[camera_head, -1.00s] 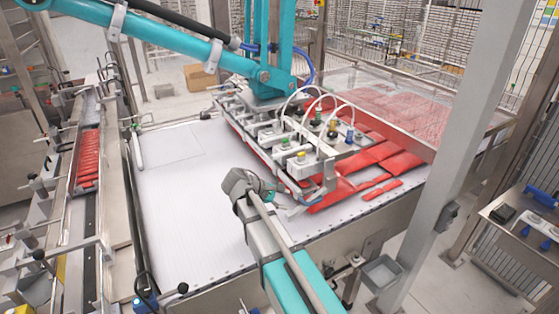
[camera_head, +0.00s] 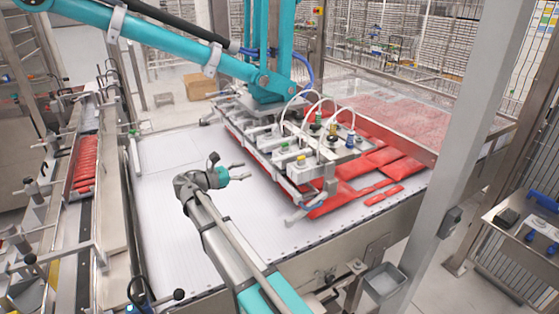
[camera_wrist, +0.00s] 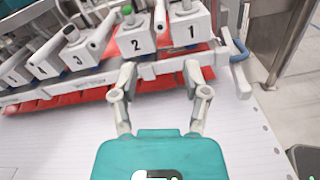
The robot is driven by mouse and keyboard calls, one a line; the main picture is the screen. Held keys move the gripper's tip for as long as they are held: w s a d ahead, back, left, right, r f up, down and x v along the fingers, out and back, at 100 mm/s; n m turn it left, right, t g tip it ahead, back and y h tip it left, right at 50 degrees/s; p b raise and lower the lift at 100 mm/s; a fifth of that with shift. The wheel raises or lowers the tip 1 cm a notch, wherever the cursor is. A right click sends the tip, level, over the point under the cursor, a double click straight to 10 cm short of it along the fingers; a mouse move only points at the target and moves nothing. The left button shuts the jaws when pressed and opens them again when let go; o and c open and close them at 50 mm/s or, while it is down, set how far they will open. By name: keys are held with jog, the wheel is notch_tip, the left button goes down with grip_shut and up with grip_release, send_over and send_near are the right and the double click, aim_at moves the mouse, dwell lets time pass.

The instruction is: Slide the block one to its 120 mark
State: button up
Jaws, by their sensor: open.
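Block one is a white block with a black "1" (camera_wrist: 190,31) at the upper right of the wrist view, on the picker's front rail. Block two (camera_wrist: 136,44), with a green knob, sits left of it. In the head view, block one appears to be the nearest white block (camera_head: 303,173). My gripper (camera_head: 243,171) is left of the picker over the white belt. In the wrist view my gripper (camera_wrist: 160,68) is open and empty, its fingers spread below blocks one and two. It appears apart from both. No 120 mark is readable.
The picker hangs from a teal arm (camera_head: 180,48). Red packs (camera_head: 385,157) lie under and beyond it. The white belt (camera_head: 180,235) is clear around my gripper. A grey post (camera_head: 460,130) stands at the right.

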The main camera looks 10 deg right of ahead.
aim_at(280, 159)
jog(key=shift+d, duration=0.15)
jog(key=x, duration=1.3)
jog(key=shift+w+d, duration=0.1)
jog(key=shift+d, duration=0.15)
grip_shut()
